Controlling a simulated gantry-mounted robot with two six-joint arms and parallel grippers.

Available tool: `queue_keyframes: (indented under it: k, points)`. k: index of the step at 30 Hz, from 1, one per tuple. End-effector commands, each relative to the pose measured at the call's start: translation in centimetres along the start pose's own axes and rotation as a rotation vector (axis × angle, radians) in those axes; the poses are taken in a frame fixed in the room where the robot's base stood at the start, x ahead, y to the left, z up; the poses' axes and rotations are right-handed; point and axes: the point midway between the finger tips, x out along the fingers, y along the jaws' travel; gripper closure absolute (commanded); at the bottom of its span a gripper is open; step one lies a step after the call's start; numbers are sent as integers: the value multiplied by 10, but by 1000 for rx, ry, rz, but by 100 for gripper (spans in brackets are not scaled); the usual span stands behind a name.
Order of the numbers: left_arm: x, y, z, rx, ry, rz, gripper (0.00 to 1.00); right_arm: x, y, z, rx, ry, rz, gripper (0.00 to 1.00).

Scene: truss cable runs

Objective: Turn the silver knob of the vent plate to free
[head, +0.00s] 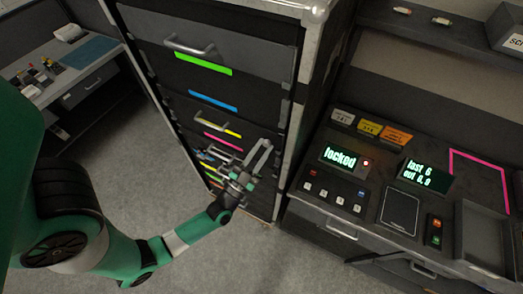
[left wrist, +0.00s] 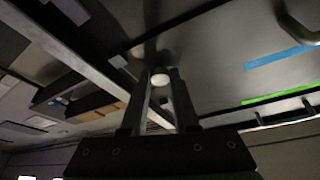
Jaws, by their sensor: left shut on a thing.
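My left gripper (head: 266,146) is at the front of the tall dark drawer cabinet, near its right edge. In the left wrist view its two fingers (left wrist: 160,78) are closed around a small pale round knob (left wrist: 160,80), which looks like the silver knob. My right gripper is not in view.
Drawer handles (head: 190,46) stick out from the cabinet, above coloured strips. To the right is a console with a display reading "locked" (head: 339,157), buttons and a tray (head: 484,240). A desk (head: 75,65) stands at the back left. Grey floor (head: 130,165) is clear.

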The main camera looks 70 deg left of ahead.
Motion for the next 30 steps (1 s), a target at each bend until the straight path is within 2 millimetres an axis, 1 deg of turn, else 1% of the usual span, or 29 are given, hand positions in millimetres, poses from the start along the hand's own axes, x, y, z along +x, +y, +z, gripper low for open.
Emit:
queue_keyframes:
  k: [4, 30]
  points:
    - [0, 4, 0, -128, 1, -48, 100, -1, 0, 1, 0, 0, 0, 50]
    - [2, 9, -5, -875, 0, -361, 100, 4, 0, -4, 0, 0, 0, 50]
